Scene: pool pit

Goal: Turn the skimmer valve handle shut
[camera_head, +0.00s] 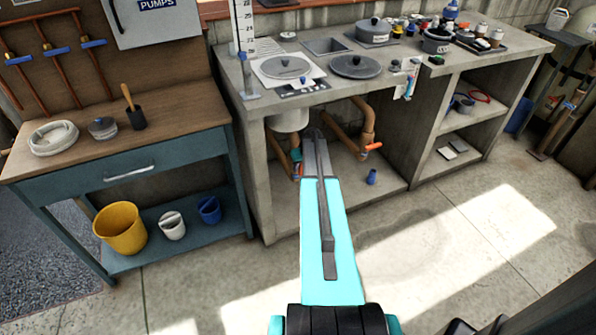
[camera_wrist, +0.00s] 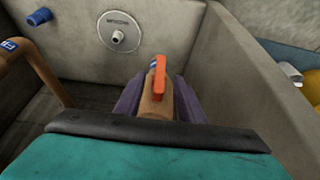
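An orange-red valve handle (camera_wrist: 160,78) stands up on a brown pipe (camera_wrist: 151,108) in the middle of the wrist view. My gripper (camera_wrist: 158,92) has one dark purple finger on each side of the pipe and handle. The fingers are apart, with visible space around the handle. I cannot tell whether either finger touches the pipe. In the head view, my arm reaches under the concrete counter, beside the left brown pipe (camera_head: 279,150) with a red handle (camera_head: 299,172). My fingertips are not clear there. The right pipe (camera_head: 368,122) has an orange handle (camera_head: 373,147).
A concrete side wall (camera_wrist: 235,75) stands close on the right in the wrist view. A second pipe (camera_wrist: 38,72) is on the left. A blue cup (camera_head: 371,177) stands on the counter's lower floor. A wooden bench (camera_head: 168,107) with buckets stands left of the counter.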

